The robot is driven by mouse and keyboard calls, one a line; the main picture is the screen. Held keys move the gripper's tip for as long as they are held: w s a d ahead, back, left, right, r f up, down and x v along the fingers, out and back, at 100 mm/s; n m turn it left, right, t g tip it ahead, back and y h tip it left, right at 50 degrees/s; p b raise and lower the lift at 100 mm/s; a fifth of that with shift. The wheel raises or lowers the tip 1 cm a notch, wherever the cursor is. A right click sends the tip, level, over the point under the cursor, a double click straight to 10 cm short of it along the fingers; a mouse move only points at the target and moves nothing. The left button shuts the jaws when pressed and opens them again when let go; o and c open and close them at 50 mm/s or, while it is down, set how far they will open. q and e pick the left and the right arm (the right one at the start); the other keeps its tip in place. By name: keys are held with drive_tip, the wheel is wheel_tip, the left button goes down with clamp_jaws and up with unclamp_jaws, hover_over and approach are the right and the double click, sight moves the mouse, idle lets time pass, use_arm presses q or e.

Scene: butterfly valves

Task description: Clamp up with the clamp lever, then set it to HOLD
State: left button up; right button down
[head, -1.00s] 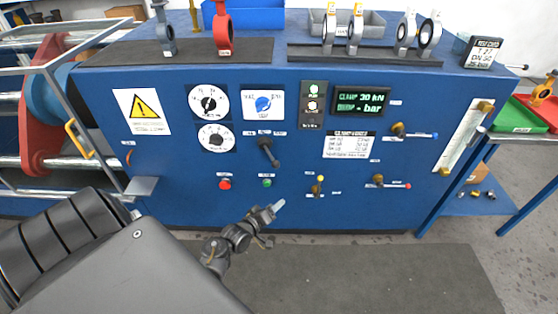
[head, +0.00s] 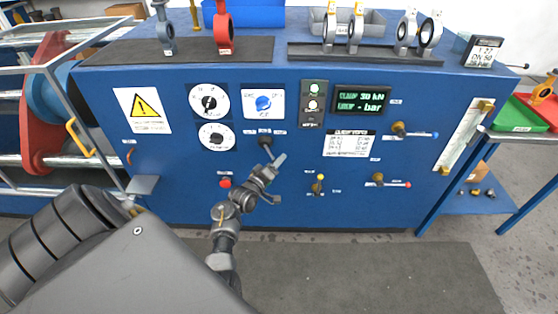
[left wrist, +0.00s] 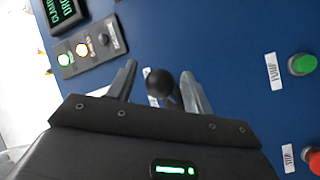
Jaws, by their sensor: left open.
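The black clamp lever (head: 266,144) sticks out of the blue panel's middle, its handle pointing down and slightly right. In the left wrist view its round black knob (left wrist: 160,83) shows between the two fingers. My left gripper (head: 277,177) is open just below the lever in the head view; its fingers (left wrist: 158,72) stand on both sides of the knob, and I cannot tell whether they touch it. The display (head: 362,101) reads CLAMP 30 kN, with a dash before bar below. The lever's position labels are too small to read. My right gripper is not in view.
A red button (head: 225,182) sits left of my left gripper; a green button (left wrist: 303,64) shows in the wrist view. Two lamps (head: 314,96) glow above. Butterfly valves (head: 356,30) stand on top.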

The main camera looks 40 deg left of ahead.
use_arm(q)
drive_tip(key=shift+w+a, duration=0.15)
drive_tip(key=shift+w, duration=0.9)
clamp_jaws()
drive_tip(key=shift+s, duration=0.1)
